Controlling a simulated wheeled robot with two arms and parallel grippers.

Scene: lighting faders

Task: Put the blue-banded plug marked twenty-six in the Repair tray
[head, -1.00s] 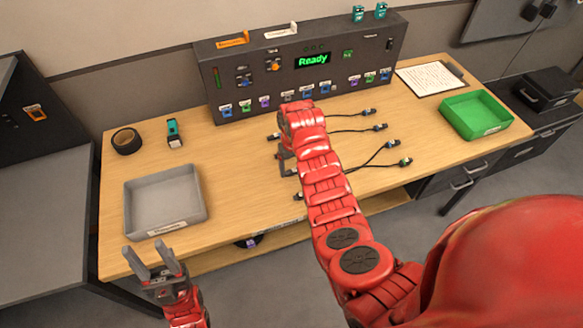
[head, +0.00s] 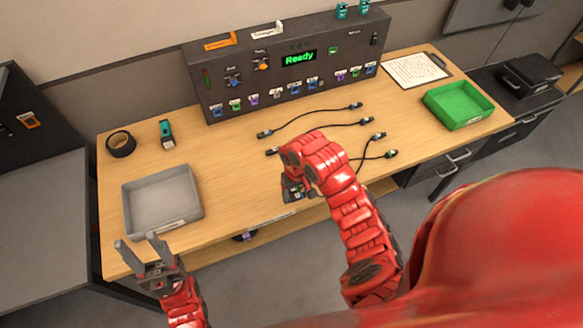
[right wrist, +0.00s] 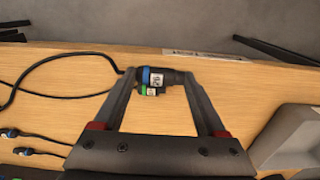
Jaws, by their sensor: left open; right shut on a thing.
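In the right wrist view, a black plug with a blue band and a small white label (right wrist: 156,76) lies between the fingers of my right gripper (right wrist: 163,78); the label's number is too small to read. A green-banded plug end (right wrist: 150,91) shows close against it. In the head view my right gripper (head: 293,190) is low near the table's front edge, its plug mostly hidden. My left gripper (head: 140,249) is open and empty in front of the grey tray (head: 134,205). A green tray (head: 484,112) stands at the right. I cannot read either tray's label.
Several cables with plugs (head: 318,108) lie on the table behind and right of my right gripper. A console (head: 235,75) stands at the back. Black tape (head: 121,144), a teal tool (head: 166,134) and a clipboard (head: 415,70) lie on the table. The wood between gripper and grey tray (head: 235,180) is clear.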

